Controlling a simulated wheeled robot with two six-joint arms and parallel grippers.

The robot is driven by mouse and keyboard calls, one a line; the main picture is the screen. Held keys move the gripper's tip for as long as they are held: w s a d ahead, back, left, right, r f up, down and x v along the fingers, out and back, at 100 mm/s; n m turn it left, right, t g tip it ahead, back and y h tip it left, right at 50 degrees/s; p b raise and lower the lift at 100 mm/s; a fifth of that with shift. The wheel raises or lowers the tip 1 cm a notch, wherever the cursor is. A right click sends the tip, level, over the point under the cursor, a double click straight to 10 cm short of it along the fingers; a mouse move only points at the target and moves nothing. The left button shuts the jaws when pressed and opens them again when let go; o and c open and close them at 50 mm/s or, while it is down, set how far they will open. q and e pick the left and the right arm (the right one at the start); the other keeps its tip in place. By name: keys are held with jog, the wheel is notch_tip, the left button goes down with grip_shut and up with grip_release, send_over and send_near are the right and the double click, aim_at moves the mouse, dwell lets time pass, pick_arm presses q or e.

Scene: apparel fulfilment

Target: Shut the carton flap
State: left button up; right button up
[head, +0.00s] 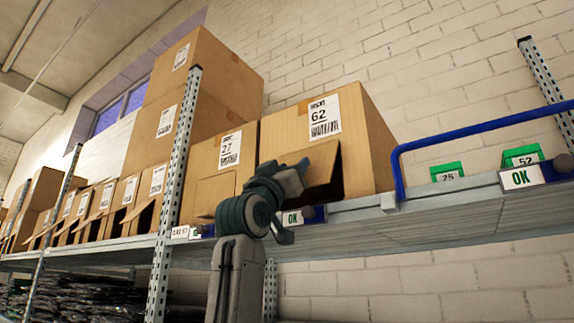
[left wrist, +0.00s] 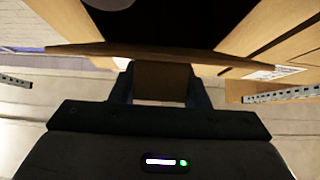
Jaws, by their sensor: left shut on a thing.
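The carton marked 62 (head: 368,140) stands on the shelf, with a dark opening low in its front face. Its flap (head: 322,166) stands out from the front, tilted open. My left gripper (head: 302,166) is at the flap's left edge and shut on it. In the left wrist view the flap (left wrist: 160,82) runs between the two fingers of my left gripper (left wrist: 160,72), and the dark opening lies beyond it. The fingertips are partly hidden by the flap. My right gripper is in neither view.
A carton marked 27 (head: 215,172) stands close on the left, with more cartons beyond it. A blue rail (head: 470,130) and green tags (head: 447,171) are at the right. The shelf edge (head: 440,215) runs below. A metal upright (head: 176,165) stands left of my arm.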

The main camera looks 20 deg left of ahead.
pick_arm(q)
jog(key=shift+w+d+f, duration=0.2)
jog(key=shift+w+f, duration=0.3)
jog(key=shift+w, duration=0.05)
jog(key=shift+w+d+f, duration=0.15)
jog(key=shift+w+f, duration=0.3)
jog(key=shift+w, duration=0.1)
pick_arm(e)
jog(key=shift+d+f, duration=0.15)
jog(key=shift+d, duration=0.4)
pick_arm(q)
grip_shut()
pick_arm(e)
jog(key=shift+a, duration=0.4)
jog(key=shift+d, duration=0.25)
